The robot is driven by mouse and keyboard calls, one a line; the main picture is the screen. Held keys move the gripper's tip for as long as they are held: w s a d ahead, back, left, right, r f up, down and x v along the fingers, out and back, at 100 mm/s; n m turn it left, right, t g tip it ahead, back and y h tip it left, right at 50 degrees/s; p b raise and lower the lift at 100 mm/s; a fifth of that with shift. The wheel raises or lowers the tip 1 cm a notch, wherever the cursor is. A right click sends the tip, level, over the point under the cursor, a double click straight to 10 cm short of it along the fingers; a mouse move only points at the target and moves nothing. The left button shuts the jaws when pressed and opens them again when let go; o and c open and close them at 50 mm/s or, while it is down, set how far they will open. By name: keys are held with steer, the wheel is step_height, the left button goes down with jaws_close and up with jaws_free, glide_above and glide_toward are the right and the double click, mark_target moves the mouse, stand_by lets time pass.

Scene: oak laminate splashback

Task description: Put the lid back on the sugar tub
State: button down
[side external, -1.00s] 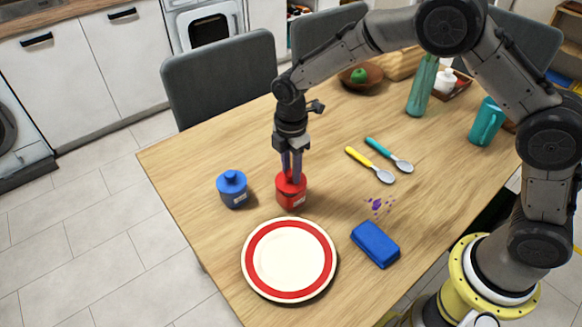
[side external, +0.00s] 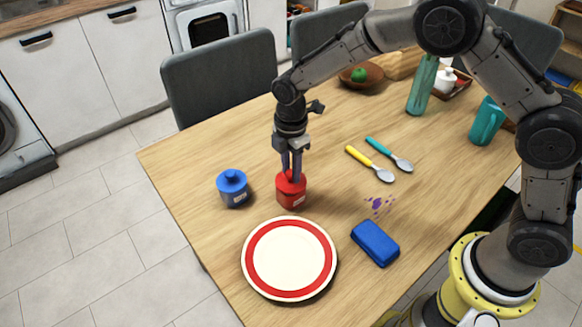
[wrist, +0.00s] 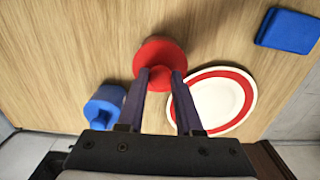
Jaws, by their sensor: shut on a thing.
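A red tub (side external: 292,194) with a pale label stands upright on the wooden table. Its red lid (wrist: 160,55) shows in the wrist view as a round disc with a knob, and it sits at the tub's top. My gripper (side external: 291,175) points straight down over the tub, and its fingers are shut on the lid's knob; in the wrist view the fingertips (wrist: 161,74) are on either side of the knob. Whether the lid is fully seated is hard to tell. A blue lidded tub (side external: 233,188) stands to the left. I cannot read which tub is labelled sugar.
A red-rimmed plate (side external: 289,259) lies close in front of the red tub. A blue sponge-like block (side external: 375,243) and purple specks (side external: 379,205) are to the right. Yellow and teal spoons (side external: 370,164) lie behind them. The table's left edge is beyond the blue tub.

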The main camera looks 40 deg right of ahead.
jaws_free()
stand_by(0.7)
steer(key=shift+r, duration=3.5)
steer(key=shift+c, duration=0.3)
jaws_close()
steer(key=shift+f, duration=0.25)
